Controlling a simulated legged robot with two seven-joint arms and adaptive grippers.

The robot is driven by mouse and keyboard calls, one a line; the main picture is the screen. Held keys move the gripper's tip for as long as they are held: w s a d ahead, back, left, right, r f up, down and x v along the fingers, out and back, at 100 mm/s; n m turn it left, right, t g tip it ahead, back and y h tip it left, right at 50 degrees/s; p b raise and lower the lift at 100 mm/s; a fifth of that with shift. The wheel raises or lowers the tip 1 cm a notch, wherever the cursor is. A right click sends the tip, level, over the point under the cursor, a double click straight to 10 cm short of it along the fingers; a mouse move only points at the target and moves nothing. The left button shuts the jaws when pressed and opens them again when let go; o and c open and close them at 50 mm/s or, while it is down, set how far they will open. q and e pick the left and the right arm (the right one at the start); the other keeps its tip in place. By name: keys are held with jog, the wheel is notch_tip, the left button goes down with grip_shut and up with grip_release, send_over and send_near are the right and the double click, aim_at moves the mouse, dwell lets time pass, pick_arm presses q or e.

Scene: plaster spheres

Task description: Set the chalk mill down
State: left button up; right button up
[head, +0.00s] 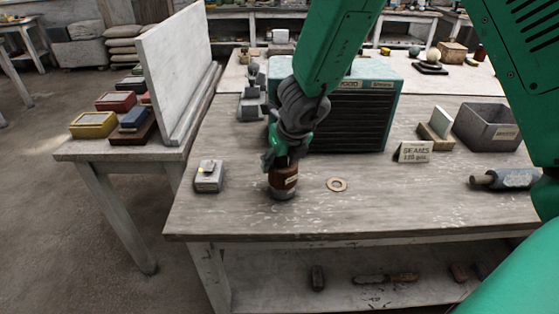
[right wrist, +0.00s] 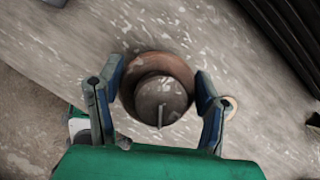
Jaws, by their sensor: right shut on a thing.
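The chalk mill (head: 284,181) is a reddish-brown cylinder with a pale label and a grey base. It is upright at the front left of the table (head: 400,210), on or just above the top; I cannot tell if it touches. My right gripper (head: 279,160) comes from above and is shut on its upper part. In the right wrist view the mill (right wrist: 160,92) shows from above, with a grey round top and a thin handle, between the two fingers of my gripper (right wrist: 156,98). My left gripper is not in view.
A flat ring (head: 337,185) lies just right of the mill. A small grey box (head: 209,176) stands to its left. A teal machine (head: 362,102) stands behind. A roller (head: 505,179), grey bin (head: 489,127) and label card (head: 414,151) are on the right. The front middle is clear.

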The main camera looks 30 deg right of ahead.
jog(key=shift+d+f, duration=0.25)
jog(key=shift+d, duration=0.05)
jog(key=o, duration=1.5)
jog(key=shift+d, duration=0.1)
jog(key=shift+c, duration=0.2)
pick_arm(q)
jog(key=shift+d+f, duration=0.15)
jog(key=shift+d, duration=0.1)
pick_arm(e)
jog(key=shift+a, duration=0.2)
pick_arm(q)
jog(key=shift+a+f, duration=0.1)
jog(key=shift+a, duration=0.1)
pick_arm(e)
jog(key=shift+a, duration=0.15)
jog(key=shift+r, duration=0.15)
jog(key=shift+d+r+p, duration=0.25)
jog(key=shift+r+p, duration=0.4)
jog(key=shift+r, duration=0.05)
jog(key=shift+a+r+p, duration=0.15)
jog(key=shift+r+p, duration=1)
jog(key=shift+r, duration=0.05)
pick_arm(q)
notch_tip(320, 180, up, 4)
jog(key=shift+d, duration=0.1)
